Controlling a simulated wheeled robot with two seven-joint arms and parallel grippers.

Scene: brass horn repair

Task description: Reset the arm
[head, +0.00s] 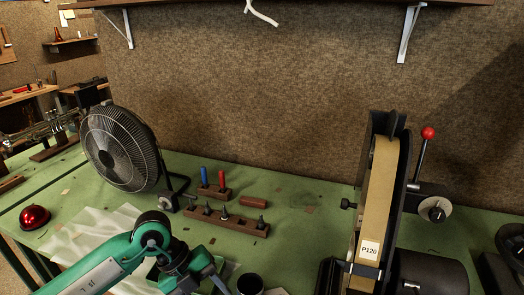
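My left arm comes in from the bottom left, green with a dark wrist joint. My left gripper (212,280) is at the bottom edge, low over the green bench (310,200). Its fingers are partly cut off and small, so I cannot tell whether it is open or shut. No object shows clearly in it. My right arm and gripper are not in view.
A belt sander (375,200) marked P120 with a red-knobbed lever stands at right. A black fan (120,150) stands at left. Wooden tool blocks (228,220) sit mid-bench, near a dark cup (250,285). A red dome (34,217) lies far left.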

